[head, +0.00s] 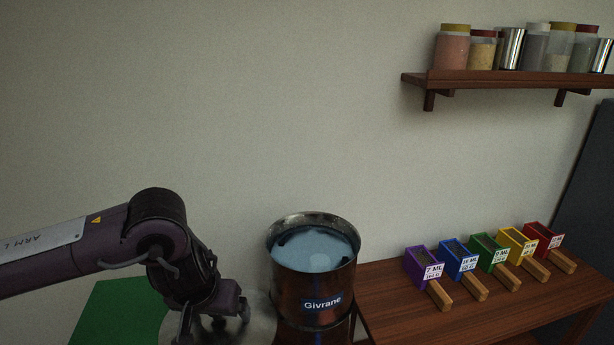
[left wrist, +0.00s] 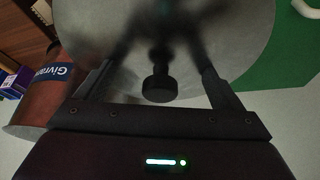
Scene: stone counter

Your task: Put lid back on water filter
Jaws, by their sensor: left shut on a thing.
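The water filter (head: 312,290) is a dark metal cylinder labelled "Givrane". Its top is open, with pale blue water showing inside. Its side also shows at the left of the left wrist view (left wrist: 38,98). The lid (head: 262,328) is a round grey metal disc, left of the filter and below its rim in the head view, partly cut off and partly behind my gripper. In the left wrist view the lid (left wrist: 238,40) fills the top middle, with a black knob (left wrist: 159,86). My left gripper (head: 215,322) is shut on the lid; the exact contact is dark and blurred.
A green panel or mat (head: 118,312) lies left of the lid. A wooden counter (head: 395,315) at right bears several coloured, labelled scoops (head: 462,258). A wall shelf (head: 500,80) with jars is at upper right. The space above the filter is clear.

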